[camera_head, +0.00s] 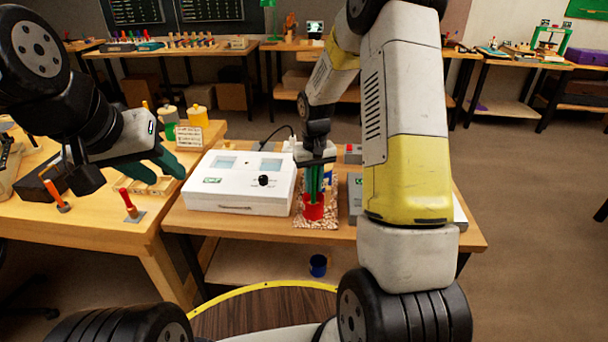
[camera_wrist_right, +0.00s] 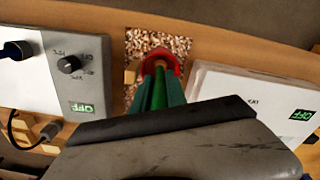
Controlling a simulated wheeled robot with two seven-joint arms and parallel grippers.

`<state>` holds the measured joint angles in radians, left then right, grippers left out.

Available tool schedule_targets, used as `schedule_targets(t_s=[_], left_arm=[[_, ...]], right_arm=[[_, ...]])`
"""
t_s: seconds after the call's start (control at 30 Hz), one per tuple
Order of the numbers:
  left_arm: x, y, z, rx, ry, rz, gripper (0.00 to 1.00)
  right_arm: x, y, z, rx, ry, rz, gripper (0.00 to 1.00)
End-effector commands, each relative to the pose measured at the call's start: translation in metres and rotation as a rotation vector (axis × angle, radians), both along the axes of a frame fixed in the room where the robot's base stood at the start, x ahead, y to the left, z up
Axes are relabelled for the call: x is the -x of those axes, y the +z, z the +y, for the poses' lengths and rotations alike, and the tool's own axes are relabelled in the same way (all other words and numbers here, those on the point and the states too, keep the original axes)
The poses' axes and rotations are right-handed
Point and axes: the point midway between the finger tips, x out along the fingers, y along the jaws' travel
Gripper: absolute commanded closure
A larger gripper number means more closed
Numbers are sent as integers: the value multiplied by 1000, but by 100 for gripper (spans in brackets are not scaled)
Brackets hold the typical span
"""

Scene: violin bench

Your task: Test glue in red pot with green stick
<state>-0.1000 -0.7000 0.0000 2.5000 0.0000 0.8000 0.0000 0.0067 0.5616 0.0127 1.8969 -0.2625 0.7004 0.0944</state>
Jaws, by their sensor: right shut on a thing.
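The red pot (camera_head: 313,209) stands on a speckled mat at the front of the middle bench. My right gripper (camera_head: 315,186) points down just over the pot and is shut on the green stick. In the right wrist view the green stick (camera_wrist_right: 158,92) sits between the green fingers, and its far end reaches the mouth of the red pot (camera_wrist_right: 171,62). How deep it goes, and any glue inside, is hidden. My left gripper (camera_head: 168,175) hangs over the left bench, empty, its teal fingers apart.
A white box with a knob (camera_head: 238,182) stands left of the pot, and a grey device (camera_head: 355,196) close on its right. The speckled mat (camera_wrist_right: 137,40) lies between them. A blue cup (camera_head: 318,265) sits on the lower shelf.

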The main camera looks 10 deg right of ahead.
Motion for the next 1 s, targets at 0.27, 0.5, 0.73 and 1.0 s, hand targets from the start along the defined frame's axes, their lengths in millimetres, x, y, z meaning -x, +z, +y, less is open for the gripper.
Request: schedule_targets(t_s=[0.27,0.5,0.73,1.0], left_arm=[[0,0,0,0,0,0,64],[0,0,0,0,0,0,64],[0,0,0,0,0,0,64],[0,0,0,0,0,0,64]], right_arm=[[-1,29,0,0,1,-3,100],[-1,53,1,0,0,-3,100],[0,76,0,0,1,-3,100],[0,103,0,0,1,-2,100]])
